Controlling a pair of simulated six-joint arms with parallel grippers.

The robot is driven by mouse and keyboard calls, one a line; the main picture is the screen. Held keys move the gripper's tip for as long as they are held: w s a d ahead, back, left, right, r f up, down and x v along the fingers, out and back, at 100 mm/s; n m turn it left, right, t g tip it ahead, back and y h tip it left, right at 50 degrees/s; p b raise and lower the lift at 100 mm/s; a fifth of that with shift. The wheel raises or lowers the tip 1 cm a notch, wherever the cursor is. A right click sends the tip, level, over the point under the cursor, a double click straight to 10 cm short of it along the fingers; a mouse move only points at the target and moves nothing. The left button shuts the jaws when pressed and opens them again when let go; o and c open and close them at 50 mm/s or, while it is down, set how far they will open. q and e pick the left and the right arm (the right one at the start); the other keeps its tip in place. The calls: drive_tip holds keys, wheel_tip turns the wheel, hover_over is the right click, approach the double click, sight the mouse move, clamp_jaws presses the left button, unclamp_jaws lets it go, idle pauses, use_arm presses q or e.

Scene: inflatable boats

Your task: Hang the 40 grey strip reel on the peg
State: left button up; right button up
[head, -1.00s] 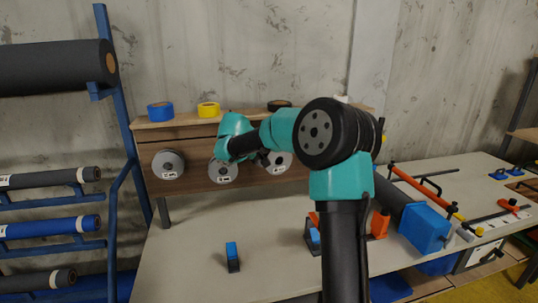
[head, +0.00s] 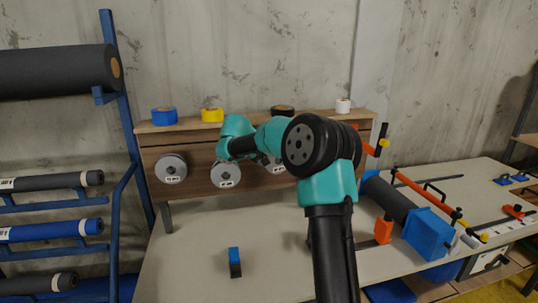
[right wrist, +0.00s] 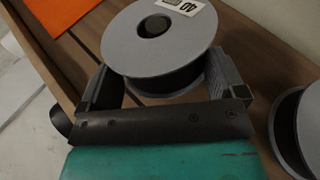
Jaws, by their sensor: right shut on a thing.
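The 40 strip reel (right wrist: 165,40) has grey flanges, a dark winding and a white label whose 40 reads upside down in the right wrist view. My right gripper (right wrist: 163,78) is shut on it, one finger at each side of its rim. My left gripper is not in view.
Tape rolls stand on the ledge above. A small blue block (head: 234,262) stands on the table (head: 190,255). Clamps lie right.

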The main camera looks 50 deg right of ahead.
drive_tip(key=shift+w+d+f, duration=0.25)
drive_tip(key=shift+w+d, duration=0.05)
drive_tip(key=shift+w, duration=0.15)
idle(0.5)
drive_tip(key=o, duration=0.8)
drive_tip(key=shift+o, duration=0.2)
drive_tip(key=shift+a, duration=0.1)
drive_tip(key=v, duration=1.7)
drive_tip(key=shift+w+a+r, duration=0.1)
